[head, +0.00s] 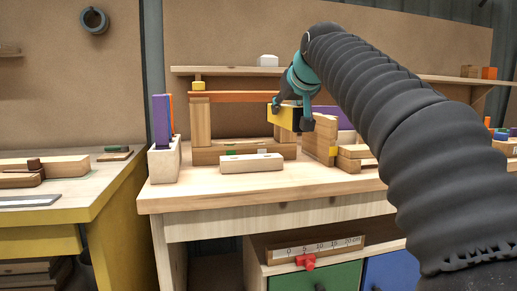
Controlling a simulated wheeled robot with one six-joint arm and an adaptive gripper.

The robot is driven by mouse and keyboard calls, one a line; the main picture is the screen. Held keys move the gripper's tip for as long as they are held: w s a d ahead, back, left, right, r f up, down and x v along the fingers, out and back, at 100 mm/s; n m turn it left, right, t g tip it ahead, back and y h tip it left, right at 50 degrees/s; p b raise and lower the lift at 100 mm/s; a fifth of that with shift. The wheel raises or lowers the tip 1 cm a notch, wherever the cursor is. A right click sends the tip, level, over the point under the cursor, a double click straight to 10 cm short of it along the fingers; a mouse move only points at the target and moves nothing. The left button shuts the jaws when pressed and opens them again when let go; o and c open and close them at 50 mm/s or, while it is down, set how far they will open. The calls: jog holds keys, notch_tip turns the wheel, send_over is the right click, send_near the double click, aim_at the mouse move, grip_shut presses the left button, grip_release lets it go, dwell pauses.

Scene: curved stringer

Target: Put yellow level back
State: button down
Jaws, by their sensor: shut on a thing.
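The level is beside the right end of an orange bar (235,97), above the bench. My gripper hides part of the level, and I cannot tell whether it touches the bar or the wood below. The orange bar lies across the top of a wooden post (200,122), with a small yellow piece (198,85) at its left end.
The wooden workbench (225,192) holds a pale block (251,163) in front and a tray with purple and orange pieces (164,160) at left. Stacked wood (321,135) stands just right of my gripper. A shelf (225,71) runs behind. The bench's front strip is clear.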

jog(key=w+a+f+b, duration=0.1)
jog(key=a+f+b, duration=0.1)
jog(key=a+f, duration=0.4)
jog(key=shift+w+a+f, duration=0.35)
jog(key=shift+a+f, duration=0.05)
jog(key=shift+f, duration=0.7)
jog(key=shift+f+b, duration=0.45)
jog(key=shift+b, duration=0.05)
jog(key=shift+f, duration=0.2)
jog(key=c, duration=0.8)
grip_release()
jog(key=shift+o, duration=0.2)
